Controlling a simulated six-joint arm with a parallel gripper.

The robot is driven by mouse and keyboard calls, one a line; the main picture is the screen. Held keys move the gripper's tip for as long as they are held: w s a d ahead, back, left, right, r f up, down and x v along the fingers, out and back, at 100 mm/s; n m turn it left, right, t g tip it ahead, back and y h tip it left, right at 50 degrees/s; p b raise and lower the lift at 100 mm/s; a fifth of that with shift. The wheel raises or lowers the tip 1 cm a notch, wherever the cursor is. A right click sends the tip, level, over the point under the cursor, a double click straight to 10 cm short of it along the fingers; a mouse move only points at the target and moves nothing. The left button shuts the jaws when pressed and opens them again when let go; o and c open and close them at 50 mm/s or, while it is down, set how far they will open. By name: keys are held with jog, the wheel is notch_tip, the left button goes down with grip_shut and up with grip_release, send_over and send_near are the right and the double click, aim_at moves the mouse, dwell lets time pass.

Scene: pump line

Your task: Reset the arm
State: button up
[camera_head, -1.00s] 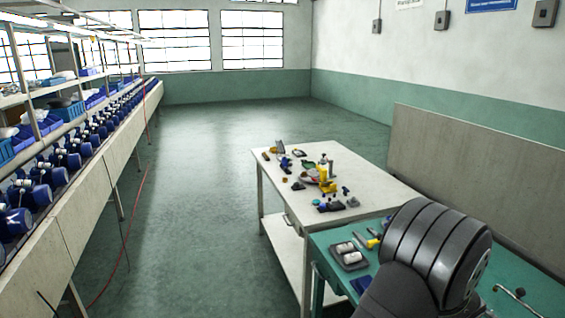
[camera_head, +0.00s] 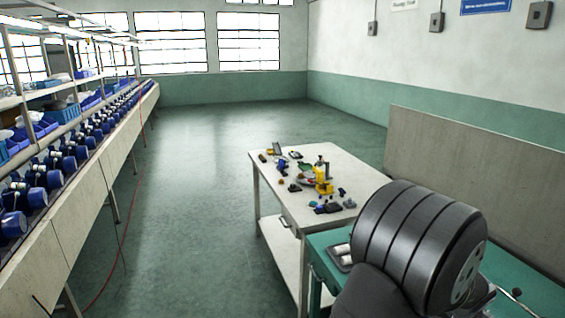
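My arm shows as a large black ribbed joint (camera_head: 415,245) at the lower right. It is in front of the green table (camera_head: 325,240) and hides most of its top. My gripper is outside the picture, so its fingers cannot be seen.
A white table (camera_head: 350,183) beyond the green one holds a yellow device (camera_head: 323,180) and several small parts. A grey tray (camera_head: 341,257) shows beside my arm. A long bench with blue pumps (camera_head: 62,160) runs along the left. A low partition (camera_head: 470,170) stands at right. The middle floor is clear.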

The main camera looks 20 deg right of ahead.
jog(key=v, duration=1)
jog(key=x, duration=1.8)
jog(key=shift+f, duration=0.15)
jog(key=shift+d, duration=1.1)
jog(key=o, duration=1.2)
jog(key=w+a+r+n+g, duration=0.2)
jog(key=a+r+n+g, duration=0.15)
jog(key=r, duration=0.55)
jog(key=w+a+r+n+g, duration=0.2)
jog(key=a+r+n, duration=0.3)
jog(key=r, duration=0.5)
jog(key=shift+h, duration=0.4)
jog(key=x, duration=1)
jog(key=shift+d, duration=0.1)
jog(key=shift+r, duration=0.1)
